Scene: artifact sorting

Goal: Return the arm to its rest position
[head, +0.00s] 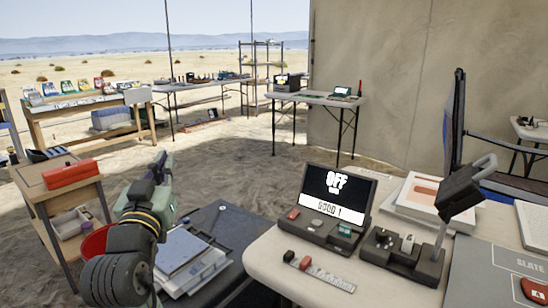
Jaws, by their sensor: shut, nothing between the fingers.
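My arm reaches up from the lower left of the head view, in dark grey segments with a yellow ring. My gripper (157,168) is at its far end, shut and empty, in the air between the wooden cart (62,184) and the table with the screen (290,262). It points away from the camera, so its fingertips show only small. It appears to hang clear of the surfaces.
A red box (69,174) lies on the cart and a red bucket (97,242) is beside my arm. Sandy floor is open behind.

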